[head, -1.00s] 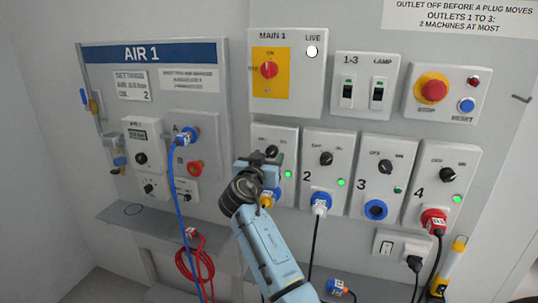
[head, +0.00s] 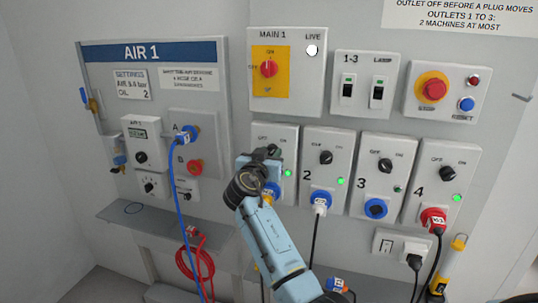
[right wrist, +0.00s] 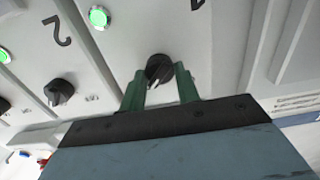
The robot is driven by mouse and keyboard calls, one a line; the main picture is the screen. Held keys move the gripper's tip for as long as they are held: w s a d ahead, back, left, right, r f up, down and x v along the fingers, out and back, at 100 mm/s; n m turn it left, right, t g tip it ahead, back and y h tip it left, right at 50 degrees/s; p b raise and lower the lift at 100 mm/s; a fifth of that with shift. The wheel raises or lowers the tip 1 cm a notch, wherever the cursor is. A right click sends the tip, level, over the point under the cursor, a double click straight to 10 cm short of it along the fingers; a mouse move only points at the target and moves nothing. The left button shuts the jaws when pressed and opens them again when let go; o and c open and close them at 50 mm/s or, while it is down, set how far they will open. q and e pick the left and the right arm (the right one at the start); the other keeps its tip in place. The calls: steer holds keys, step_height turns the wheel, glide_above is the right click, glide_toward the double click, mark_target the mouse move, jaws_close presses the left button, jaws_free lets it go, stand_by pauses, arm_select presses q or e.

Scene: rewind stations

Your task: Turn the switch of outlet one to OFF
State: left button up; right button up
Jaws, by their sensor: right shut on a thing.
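Outlet one is the leftmost numbered panel (head: 289,135) in the head view, with OFF and ON labels along its top. Its black rotary switch (right wrist: 159,69) sits between the two green fingers of my right gripper (right wrist: 160,88) in the right wrist view. The gripper is shut on this switch; a white mark on the knob faces the lower edge of that view. In the head view my right gripper (head: 260,162) covers much of the panel's left part. Outlet one's green lamp (head: 288,173) is lit. My left gripper is not in view.
Outlet two (head: 324,140) is close on the right, with a lit green lamp and a plugged cable. Outlets three (head: 382,147) and four (head: 445,158) follow. The AIR 1 panel (head: 150,52) with blue and red hoses is left. A shelf (head: 150,222) juts out below.

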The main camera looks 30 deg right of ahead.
steer(key=n, duration=0.2)
steer(key=shift+n, duration=0.4)
steer(key=n, duration=0.2)
steer(key=shift+n+p, duration=0.35)
steer(key=shift+n, duration=0.85)
arm_select(q)
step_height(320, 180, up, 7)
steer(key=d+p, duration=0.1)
steer(key=p, duration=0.5)
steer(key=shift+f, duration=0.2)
arm_select(e)
steer(key=shift+a+f+n, duration=0.1)
steer(key=shift+f+n, duration=0.05)
steer(key=shift+n, duration=5.15)
steer(key=o, duration=1)
